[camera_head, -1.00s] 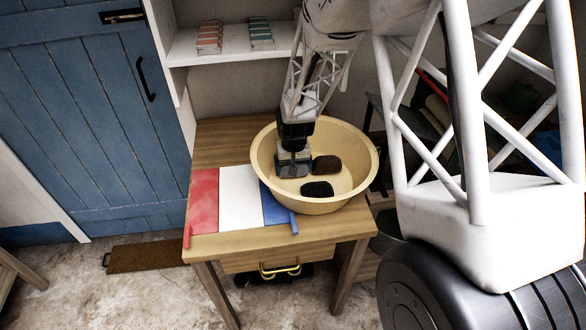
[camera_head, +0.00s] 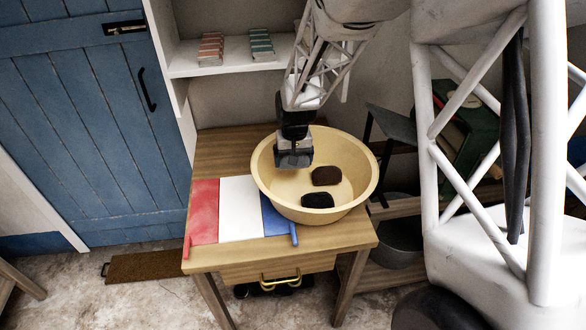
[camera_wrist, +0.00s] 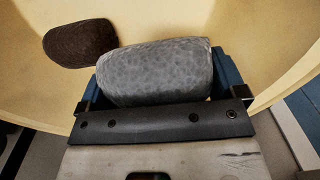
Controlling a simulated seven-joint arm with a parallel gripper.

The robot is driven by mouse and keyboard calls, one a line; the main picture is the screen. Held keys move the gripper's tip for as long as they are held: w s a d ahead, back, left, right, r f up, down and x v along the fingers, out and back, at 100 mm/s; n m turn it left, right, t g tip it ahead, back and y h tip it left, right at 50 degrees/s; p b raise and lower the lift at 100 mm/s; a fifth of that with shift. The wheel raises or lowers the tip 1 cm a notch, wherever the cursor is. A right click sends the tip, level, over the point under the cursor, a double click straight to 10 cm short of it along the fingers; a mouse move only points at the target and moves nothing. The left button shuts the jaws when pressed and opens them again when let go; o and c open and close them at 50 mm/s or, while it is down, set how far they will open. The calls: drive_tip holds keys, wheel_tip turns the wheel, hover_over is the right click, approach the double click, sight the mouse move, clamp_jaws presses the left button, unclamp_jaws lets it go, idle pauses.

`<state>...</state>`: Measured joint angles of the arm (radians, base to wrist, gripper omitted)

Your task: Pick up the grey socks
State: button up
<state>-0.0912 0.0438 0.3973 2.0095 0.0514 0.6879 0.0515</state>
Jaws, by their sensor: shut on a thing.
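The grey socks (camera_wrist: 155,74) are a rounded, mottled grey bundle between the jaws in the wrist view. My gripper (camera_wrist: 155,88) is shut on them, with a blue finger at each end of the bundle. In the head view my gripper (camera_head: 294,160) hangs over the left part of the cream basin (camera_head: 368,185), fingers pointing down. The grey bundle is hard to tell from the gripper there. A brown bundle (camera_head: 326,176) and a black bundle (camera_head: 318,201) lie on the basin floor to the right of and below the gripper.
The basin stands on a wooden table (camera_head: 215,258). A red panel (camera_head: 204,210), a white panel (camera_head: 240,205) and a blue panel (camera_head: 275,220) lie left of it. A white shelf (camera_head: 230,68) is behind, a blue door (camera_head: 85,120) at left.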

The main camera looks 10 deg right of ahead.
drive_tip(key=shift+r, duration=1.05)
drive_tip(key=shift+r, duration=0.1)
drive_tip(key=shift+r, duration=1.9)
drive_tip(key=shift+r, duration=0.1)
drive_tip(key=shift+r, duration=0.45)
drive_tip(key=w+a+r+n, duration=0.2)
drive_tip(key=a, duration=1)
drive_tip(key=w+a+r+n, duration=0.1)
drive_tip(key=a+r+n, duration=0.15)
drive_tip(key=a, duration=0.95)
drive_tip(key=w+a+r+n, duration=0.2)
drive_tip(key=a+r, duration=0.1)
drive_tip(key=a, duration=0.9)
drive_tip(key=s+a+r, duration=0.1)
drive_tip(key=s+a, duration=0.1)
drive_tip(key=a, duration=0.5)
drive_tip(key=s+a+r+n, duration=0.1)
drive_tip(key=s+a, duration=0.1)
drive_tip(key=a, duration=0.5)
